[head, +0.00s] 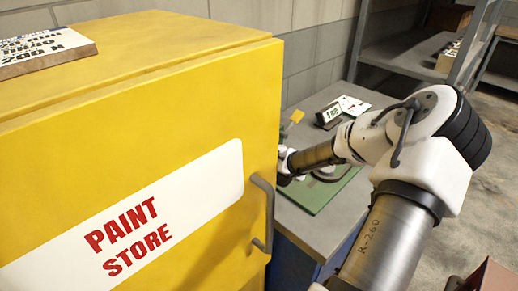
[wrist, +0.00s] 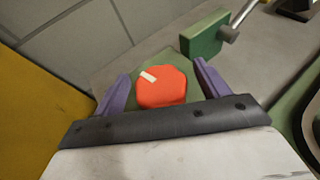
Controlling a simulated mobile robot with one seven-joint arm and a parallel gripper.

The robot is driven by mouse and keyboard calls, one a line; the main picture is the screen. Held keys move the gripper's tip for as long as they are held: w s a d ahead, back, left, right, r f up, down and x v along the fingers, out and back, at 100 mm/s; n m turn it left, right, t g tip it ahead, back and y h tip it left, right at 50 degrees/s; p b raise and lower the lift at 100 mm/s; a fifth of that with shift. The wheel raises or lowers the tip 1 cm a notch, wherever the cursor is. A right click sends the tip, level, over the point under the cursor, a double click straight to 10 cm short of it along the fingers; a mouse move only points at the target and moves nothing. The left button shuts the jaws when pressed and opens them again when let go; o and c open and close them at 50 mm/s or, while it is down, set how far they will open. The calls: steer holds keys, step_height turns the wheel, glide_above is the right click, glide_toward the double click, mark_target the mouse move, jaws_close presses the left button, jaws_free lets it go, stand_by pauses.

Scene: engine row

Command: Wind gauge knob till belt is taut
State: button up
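In the wrist view an orange-red knob (wrist: 163,90) with a pale index mark shows between the two purple fingers of my gripper (wrist: 161,70). The mark points to the upper left of the knob. The fingers stand apart, one on each side of the knob, with a visible gap at the right finger; whether the left one touches is hard to tell. In the head view the yellow cabinet hides the knob and most of my gripper. I cannot make out a belt in either view.
The yellow paint store cabinet (head: 190,110) with a grey handle (head: 268,215) stands close left of my arm. A green plate (head: 318,196) lies on the grey bench (head: 298,222). A small dark sign block (head: 328,117) stands behind. A green block (wrist: 204,38) with a metal rod is near the knob.

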step_height(320, 180, up, 20)
steer(key=p, duration=0.1)
steer(key=shift+p, duration=0.3)
stand_by(0.5)
steer(key=shift+d, duration=0.1)
